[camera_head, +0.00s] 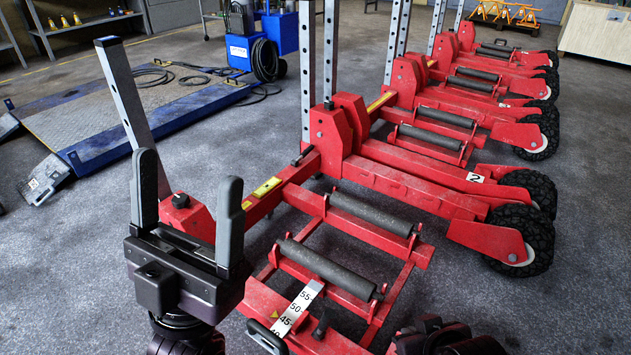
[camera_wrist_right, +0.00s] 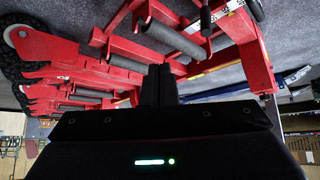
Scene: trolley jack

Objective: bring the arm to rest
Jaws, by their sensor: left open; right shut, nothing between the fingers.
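The nearest red trolley jack (camera_head: 290,205) has dark rollers (camera_head: 325,268), a white scale strip (camera_head: 298,308) marked 45, 50 and 55, and a black handle (camera_head: 266,338) at its lower left. My left gripper (camera_head: 189,168) is open and empty, fingers pointing up, in front of the jack's red post end; it hides part of that end. My right gripper (camera_wrist_right: 158,72) is shut and empty in the right wrist view, with the red frames and rollers beyond its fingertips. That view looks upside down. In the head view, a dark part at the bottom edge is cut off.
More red jacks with knobbly black wheels (camera_head: 525,240) stand in a row toward the back right. A blue-edged ramp platform (camera_head: 130,110) lies at left. A blue unit (camera_head: 240,50) with a coiled hose stands behind. Grey floor is clear at the lower left.

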